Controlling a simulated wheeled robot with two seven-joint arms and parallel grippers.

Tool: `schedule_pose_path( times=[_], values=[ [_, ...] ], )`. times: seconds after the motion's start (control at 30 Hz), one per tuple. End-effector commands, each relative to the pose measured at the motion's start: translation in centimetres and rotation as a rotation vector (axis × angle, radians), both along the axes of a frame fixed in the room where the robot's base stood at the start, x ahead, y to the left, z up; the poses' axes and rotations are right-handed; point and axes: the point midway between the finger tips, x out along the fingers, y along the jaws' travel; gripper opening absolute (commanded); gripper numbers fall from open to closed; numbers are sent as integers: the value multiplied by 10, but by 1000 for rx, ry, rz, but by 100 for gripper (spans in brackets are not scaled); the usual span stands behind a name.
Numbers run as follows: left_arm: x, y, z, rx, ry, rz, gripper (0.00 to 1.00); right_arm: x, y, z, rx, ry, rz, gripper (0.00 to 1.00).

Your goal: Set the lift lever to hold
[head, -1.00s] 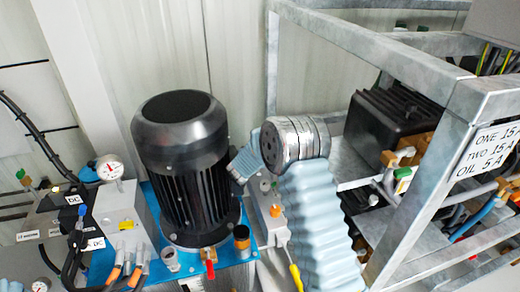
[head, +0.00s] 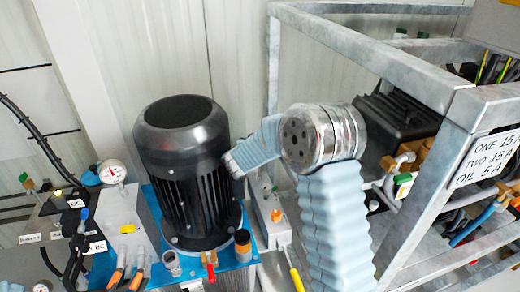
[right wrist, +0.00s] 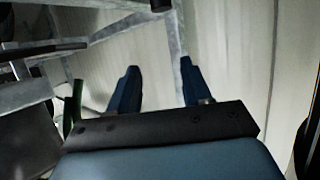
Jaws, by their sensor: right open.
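A lever with a yellow grip (head: 297,280) sticks out from a grey box (head: 268,215) right of the black motor. A small red-handled lever (head: 210,272) is at the motor's foot. I cannot tell which one is the lift lever, and no hold marking is readable. My right arm, in a light blue sleeve, bends above the grey box; its gripper is hidden in the head view. In the right wrist view my right gripper (right wrist: 160,80) has two dark blue fingers apart, with nothing between them, facing the pale wall. My left gripper is not in view.
The black motor (head: 187,175) stands on a blue base left of my right arm. A galvanised metal frame (head: 425,75) stands to the right. A grey block with a gauge (head: 113,172) and cables is at left. The pale wall (head: 160,50) is behind.

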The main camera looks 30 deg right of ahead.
Motion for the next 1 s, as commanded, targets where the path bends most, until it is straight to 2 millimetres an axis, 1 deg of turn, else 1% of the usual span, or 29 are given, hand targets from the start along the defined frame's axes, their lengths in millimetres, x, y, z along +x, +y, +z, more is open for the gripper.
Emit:
schedule_pose_path(
  times=[0.03, 0.2, 0.3, 0.4, 0.5, 0.6, 1.0],
  values=[
    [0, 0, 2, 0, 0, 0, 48, -9, 6, 12, 2, -2, 3, 48],
    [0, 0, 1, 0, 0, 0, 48, -45, 28, 28, 2, -1, 3, 48],
    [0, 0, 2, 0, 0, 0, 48, -61, 37, 35, 2, -1, 2, 48],
    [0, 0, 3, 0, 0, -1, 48, -72, 44, 41, 0, -1, 2, 48],
    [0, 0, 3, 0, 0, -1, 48, -79, 47, 44, -1, 1, 0, 48],
    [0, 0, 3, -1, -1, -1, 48, -81, 48, 45, 0, 2, -1, 48],
    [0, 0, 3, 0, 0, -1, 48, -81, 48, 45, -1, 1, 0, 48]
  ],
)
